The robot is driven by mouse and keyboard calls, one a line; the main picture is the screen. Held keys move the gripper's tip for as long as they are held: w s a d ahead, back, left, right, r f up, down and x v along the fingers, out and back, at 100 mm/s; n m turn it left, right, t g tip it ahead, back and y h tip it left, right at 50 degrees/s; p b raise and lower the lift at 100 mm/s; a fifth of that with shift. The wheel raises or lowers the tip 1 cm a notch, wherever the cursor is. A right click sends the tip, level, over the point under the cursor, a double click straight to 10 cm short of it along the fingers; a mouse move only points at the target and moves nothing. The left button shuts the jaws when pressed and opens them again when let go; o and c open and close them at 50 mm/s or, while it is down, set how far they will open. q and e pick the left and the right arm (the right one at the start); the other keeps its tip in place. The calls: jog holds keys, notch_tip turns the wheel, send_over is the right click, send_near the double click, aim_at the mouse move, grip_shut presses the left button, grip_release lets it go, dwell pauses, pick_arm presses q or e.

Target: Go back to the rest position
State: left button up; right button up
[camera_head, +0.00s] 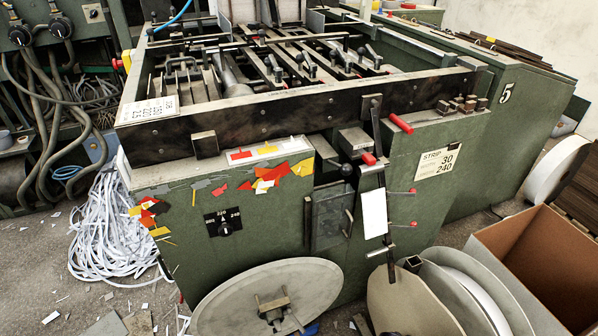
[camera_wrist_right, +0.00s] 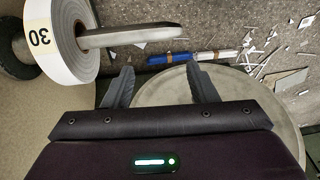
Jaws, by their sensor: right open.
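My right gripper (camera_wrist_right: 160,70) shows in the right wrist view. Its two dark fingers stand apart with nothing between them. A pale round disc (camera_wrist_right: 240,105) lies beyond and below the right finger. Neither gripper shows in the head view, and my left gripper is not seen at all.
A green feeder machine (camera_head: 262,224) fills the middle, with a pale disc (camera_head: 228,296) at its front. Right are reels (camera_head: 462,300) and an open cardboard box (camera_head: 510,240); left are paper strips (camera_head: 112,232). The wrist view shows a roll marked 30 (camera_wrist_right: 70,35), a metal bar (camera_wrist_right: 130,35) and a blue-and-white object (camera_wrist_right: 185,58).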

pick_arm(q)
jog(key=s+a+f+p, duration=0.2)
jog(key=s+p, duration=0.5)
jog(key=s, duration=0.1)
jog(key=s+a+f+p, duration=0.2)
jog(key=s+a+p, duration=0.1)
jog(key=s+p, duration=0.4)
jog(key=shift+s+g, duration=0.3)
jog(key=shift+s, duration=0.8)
pick_arm(e)
jog(key=s+d+f, duration=0.2)
jog(key=s, duration=0.7)
jog(key=s+d+f+m+h, duration=0.1)
jog(key=s+d+f, duration=0.1)
jog(key=s, duration=0.7)
jog(key=s+d+f+m+g+h, duration=0.1)
jog(key=s+d+f, duration=0.1)
jog(key=s, duration=0.7)
jog(key=shift+d+f, duration=0.4)
jog(key=shift+f, duration=0.25)
